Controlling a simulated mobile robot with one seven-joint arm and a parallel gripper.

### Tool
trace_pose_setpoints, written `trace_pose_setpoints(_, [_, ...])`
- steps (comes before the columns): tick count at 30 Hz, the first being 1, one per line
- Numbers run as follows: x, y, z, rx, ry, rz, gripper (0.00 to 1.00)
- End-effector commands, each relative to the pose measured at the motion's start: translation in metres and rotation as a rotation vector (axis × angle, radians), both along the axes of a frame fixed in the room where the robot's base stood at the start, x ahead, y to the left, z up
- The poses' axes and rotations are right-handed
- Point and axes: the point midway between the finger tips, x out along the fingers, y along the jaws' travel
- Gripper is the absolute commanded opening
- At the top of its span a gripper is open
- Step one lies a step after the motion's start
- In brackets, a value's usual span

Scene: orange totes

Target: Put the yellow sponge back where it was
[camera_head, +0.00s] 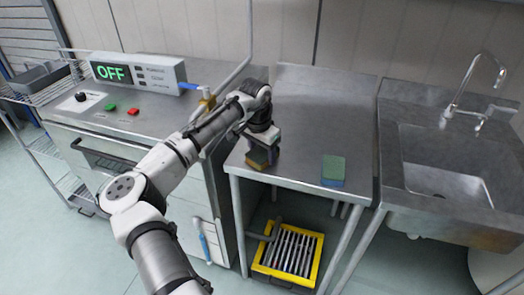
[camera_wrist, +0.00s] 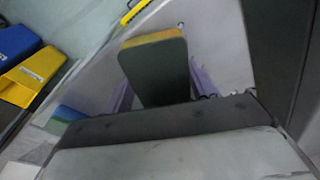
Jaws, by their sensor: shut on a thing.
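The yellow sponge (camera_head: 257,161), with a yellow layer and a dark green layer, is in my gripper (camera_head: 261,152) at the left front part of the steel table (camera_head: 292,150). In the wrist view the sponge (camera_wrist: 155,65) shows its broad dark green face and yellow end, between the two purple fingers (camera_wrist: 160,92). My gripper is shut on it. I cannot tell whether the sponge touches the tabletop. A second sponge, green on top and blue below (camera_head: 333,170), lies on the table to the right of my gripper.
A sink with a tap (camera_head: 440,165) stands at the right. At the left is a counter with an OFF display box (camera_head: 137,73). A yellow-framed grate (camera_head: 288,252) sits below the table. The wrist view shows blue (camera_wrist: 18,42) and yellow (camera_wrist: 34,76) bins. The table's back is clear.

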Motion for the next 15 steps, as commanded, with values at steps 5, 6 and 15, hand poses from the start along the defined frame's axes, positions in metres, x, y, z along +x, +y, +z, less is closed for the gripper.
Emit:
trace_pose_setpoints(5, [0.0000, -0.0002, -0.0026, -0.001, 0.001, 0.000, 0.64])
trace_pose_setpoints(6, [0.0000, -0.0001, -0.0025, -0.001, 0.001, 0.000, 0.70])
trace_pose_setpoints(15, [0.0001, -0.0001, -0.0023, 0.000, 0.000, 0.000, 0.80])
